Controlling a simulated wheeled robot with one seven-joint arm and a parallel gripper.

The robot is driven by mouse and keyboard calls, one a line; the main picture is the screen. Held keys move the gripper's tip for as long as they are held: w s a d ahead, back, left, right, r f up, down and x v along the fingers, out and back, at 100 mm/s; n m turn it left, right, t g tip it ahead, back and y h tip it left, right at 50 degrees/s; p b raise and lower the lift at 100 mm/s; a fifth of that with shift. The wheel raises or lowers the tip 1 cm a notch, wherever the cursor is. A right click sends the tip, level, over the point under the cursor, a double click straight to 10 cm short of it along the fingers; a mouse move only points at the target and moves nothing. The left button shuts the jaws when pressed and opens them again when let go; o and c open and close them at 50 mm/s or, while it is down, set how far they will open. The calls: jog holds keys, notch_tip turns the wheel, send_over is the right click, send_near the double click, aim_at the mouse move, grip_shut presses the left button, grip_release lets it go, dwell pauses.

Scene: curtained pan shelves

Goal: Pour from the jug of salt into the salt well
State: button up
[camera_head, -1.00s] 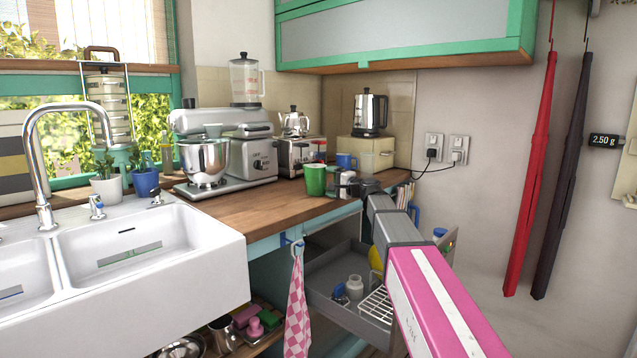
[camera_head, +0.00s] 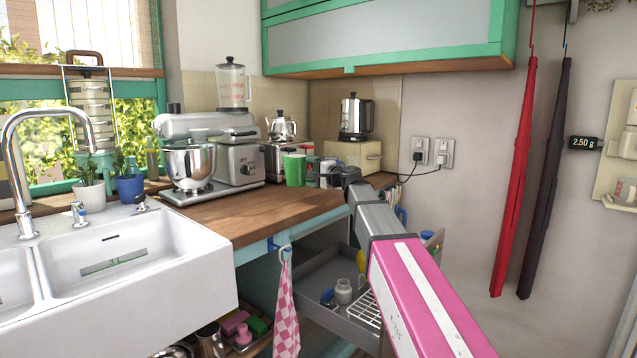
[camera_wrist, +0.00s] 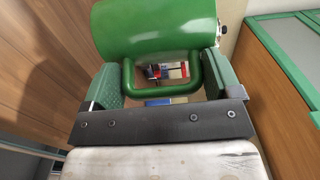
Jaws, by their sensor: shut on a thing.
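My gripper (camera_head: 326,173) is shut on the handle of a green jug (camera_head: 294,170) at the right end of the wooden worktop. In the wrist view the green jug (camera_wrist: 155,30) fills the top, and its loop handle sits between the two green finger pads (camera_wrist: 163,84). The jug looks upright and appears just above the worktop; its contents are hidden.
An open drawer (camera_head: 318,277) is below my arm.

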jog(key=shift+s+a+r, duration=2.4)
jog(key=shift+a+r, duration=1.1)
jog(key=shift+r, duration=2.1)
jog(key=w+d+f, duration=0.6)
jog(key=d+f, duration=0.3)
jog(key=f, duration=0.1)
jog(key=shift+w+d, duration=0.3)
jog(key=shift+f, duration=2.55)
jog(key=shift+f, duration=0.1)
jog(key=shift+f, duration=0.6)
jog(key=shift+f, duration=0.25)
jog(key=o, duration=1.1)
